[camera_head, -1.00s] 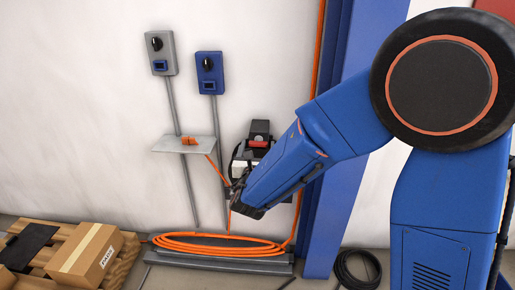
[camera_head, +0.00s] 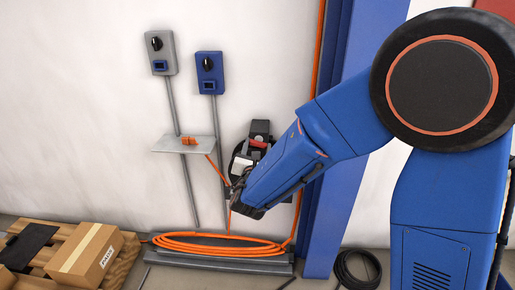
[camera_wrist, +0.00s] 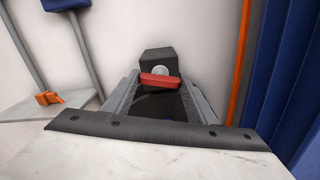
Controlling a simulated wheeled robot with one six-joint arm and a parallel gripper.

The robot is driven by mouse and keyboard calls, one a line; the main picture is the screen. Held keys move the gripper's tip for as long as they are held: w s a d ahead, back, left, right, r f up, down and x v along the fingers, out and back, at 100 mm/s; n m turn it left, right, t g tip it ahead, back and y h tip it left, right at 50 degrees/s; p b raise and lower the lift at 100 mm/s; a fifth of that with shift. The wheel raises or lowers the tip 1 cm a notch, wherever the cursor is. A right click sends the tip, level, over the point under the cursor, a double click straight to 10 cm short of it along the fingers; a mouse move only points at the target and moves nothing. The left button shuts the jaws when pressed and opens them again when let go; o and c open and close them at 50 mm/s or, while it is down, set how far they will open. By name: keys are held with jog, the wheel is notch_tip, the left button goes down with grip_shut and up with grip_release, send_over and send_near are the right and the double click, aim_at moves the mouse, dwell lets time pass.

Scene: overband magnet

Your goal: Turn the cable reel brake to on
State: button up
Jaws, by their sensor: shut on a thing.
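The brake shows in the wrist view as a dark box (camera_wrist: 156,61) with a round silver hub (camera_wrist: 160,71) and a red handle (camera_wrist: 160,81). The handle lies nearly level, slightly tilted, between the fingers of my gripper (camera_wrist: 162,90), which is shut on it. In the head view the red handle (camera_head: 258,145) shows below the dark box (camera_head: 260,130) on the wall. My gripper (camera_head: 248,156) reaches it from below and is partly hidden by my arm. I cannot read any on or off mark.
A grey switch box (camera_head: 160,52) and a blue switch box (camera_head: 210,73) hang to the left. A small shelf (camera_head: 170,145) holds an orange item (camera_head: 188,141). Coiled orange cable (camera_head: 215,245) lies below. A blue column (camera_head: 340,150) stands close on the right.

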jog(key=m, duration=1.1)
jog(key=shift+f+m, duration=0.1)
jog(key=shift+m, duration=1.8)
jog(key=o, duration=1.1)
jog(key=shift+c, duration=0.2)
jog(key=shift+s, duration=0.1)
jog(key=s, duration=1.7)
jog(key=shift+s+a, duration=0.15)
jog(key=shift+a, duration=0.1)
